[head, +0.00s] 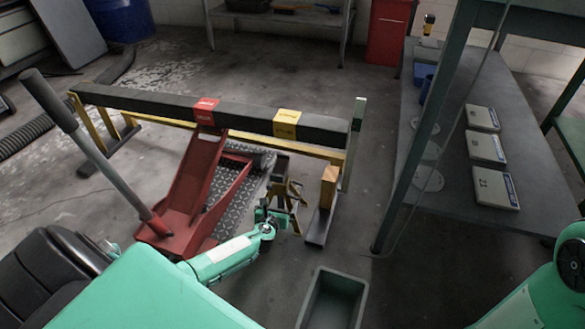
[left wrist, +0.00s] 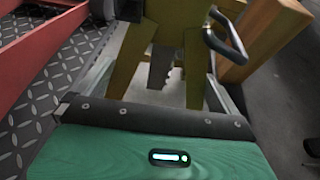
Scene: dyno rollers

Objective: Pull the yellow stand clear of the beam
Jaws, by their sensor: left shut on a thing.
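The yellow stand (head: 294,192) is on the floor near the right end of the long dark beam (head: 150,101), and its top reaches close to the beam's lower edge. I cannot tell whether it touches. My left gripper (head: 268,216) is shut on the stand's near side. In the left wrist view the stand's yellow legs (left wrist: 127,62) fill the space between the fingers (left wrist: 160,82), with a toothed grey post between them. The stand's top is cut off in that view. My right gripper is out of the picture.
A red floor jack (head: 190,190) stands left of the stand, its arm under the beam. A wooden block (head: 328,186) on a dark metal piece stands close right. An open grey bin (head: 333,300) sits nearer. A workbench (head: 470,215) is at right. Floor between bin and workbench is clear.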

